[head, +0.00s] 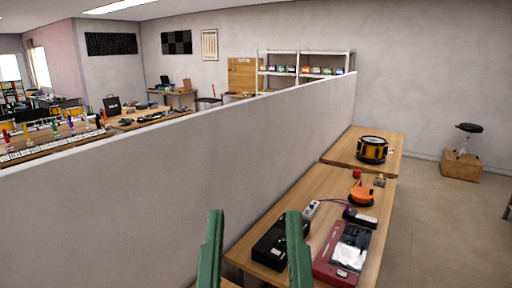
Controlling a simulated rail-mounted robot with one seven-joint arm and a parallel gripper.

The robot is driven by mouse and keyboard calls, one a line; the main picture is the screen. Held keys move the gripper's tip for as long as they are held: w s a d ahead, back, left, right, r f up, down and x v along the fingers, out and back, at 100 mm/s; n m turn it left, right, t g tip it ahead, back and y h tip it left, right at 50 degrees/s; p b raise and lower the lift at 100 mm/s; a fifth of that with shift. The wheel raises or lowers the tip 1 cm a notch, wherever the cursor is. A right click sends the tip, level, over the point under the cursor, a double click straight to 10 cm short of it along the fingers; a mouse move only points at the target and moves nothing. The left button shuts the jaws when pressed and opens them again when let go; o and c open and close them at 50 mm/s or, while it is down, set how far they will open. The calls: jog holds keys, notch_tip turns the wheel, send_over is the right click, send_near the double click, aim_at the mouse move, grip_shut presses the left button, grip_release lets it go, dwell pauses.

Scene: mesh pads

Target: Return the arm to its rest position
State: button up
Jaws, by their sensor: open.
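My gripper (255,245) shows at the bottom middle of the head view as two green fingers. The fingers stand wide apart with nothing between them, so it is open and empty. They show in front of the near end of a wooden table (245,256), with the right finger overlapping a black case (272,246). I cannot tell how high above the table they are. The rest of the arm is out of view.
A long partition wall (200,150) runs along the left. Open floor (440,225) lies right, with a stool (467,137) on a wooden box.

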notch_tip(320, 180, up, 20)
jog(key=p, duration=1.5)
jog(key=shift+f, duration=0.25)
jog(key=shift+a, duration=0.1)
